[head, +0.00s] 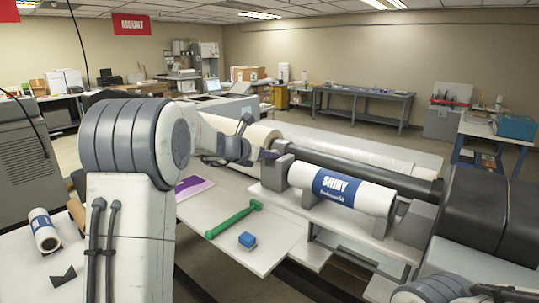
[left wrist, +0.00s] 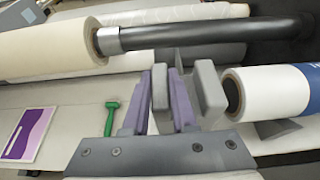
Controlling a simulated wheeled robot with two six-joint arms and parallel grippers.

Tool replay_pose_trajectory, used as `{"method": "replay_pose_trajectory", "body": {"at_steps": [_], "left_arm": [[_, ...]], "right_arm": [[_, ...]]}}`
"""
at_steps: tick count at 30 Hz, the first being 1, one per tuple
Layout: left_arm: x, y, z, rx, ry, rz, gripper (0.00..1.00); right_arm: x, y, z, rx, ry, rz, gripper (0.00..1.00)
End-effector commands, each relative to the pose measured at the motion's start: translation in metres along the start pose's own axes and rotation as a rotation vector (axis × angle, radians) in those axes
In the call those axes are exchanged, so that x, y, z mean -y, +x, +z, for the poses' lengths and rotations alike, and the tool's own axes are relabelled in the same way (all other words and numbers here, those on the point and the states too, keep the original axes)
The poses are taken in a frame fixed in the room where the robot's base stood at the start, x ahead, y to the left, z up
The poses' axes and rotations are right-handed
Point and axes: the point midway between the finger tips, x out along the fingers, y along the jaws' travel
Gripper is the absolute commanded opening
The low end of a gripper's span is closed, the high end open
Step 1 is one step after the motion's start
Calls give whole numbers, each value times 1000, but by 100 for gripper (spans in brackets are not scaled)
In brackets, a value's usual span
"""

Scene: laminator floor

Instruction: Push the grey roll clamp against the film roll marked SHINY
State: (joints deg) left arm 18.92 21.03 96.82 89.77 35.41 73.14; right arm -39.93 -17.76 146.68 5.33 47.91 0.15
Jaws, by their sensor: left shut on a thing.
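The film roll marked SHINY (head: 338,186), white with a blue label, lies on grey supports; its open core end shows in the left wrist view (left wrist: 262,92). The grey roll clamp (head: 282,166) stands at the roll's left end. In the left wrist view the clamp's broad block (left wrist: 210,92) faces the core, with a narrow gap visible between them. My left gripper (head: 268,156) is shut on the clamp's upright grey part, which sits between its purple fingers (left wrist: 160,100). The fingers hide some of the clamp. My right gripper is not in view.
A dark roller (head: 360,170) runs behind the SHINY roll, beside a cream roll (left wrist: 50,48). A green tool (head: 234,220), a blue block (head: 247,240) and a purple sheet (head: 190,187) lie on the white table in front.

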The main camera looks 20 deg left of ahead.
Motion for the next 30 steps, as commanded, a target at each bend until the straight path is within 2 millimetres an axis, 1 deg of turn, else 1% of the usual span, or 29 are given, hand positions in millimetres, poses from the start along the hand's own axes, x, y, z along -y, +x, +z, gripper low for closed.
{"method": "replay_pose_trajectory", "body": {"at_steps": [8,11,15,18,27,28,29,30], "left_arm": [[0,0,0,-1,0,2,0],[11,1,-2,1,3,0,0],[38,2,-3,2,4,-2,0],[49,1,-1,1,1,-2,0],[54,1,0,-1,0,-6,0],[54,1,0,-1,0,-6,29],[54,1,0,-1,0,-6,40],[54,1,0,-1,0,-6,55]], "right_arm": [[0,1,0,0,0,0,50],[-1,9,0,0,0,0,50],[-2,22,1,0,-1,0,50],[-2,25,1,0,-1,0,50],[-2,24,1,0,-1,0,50],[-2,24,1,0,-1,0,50],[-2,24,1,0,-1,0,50],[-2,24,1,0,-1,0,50]]}}
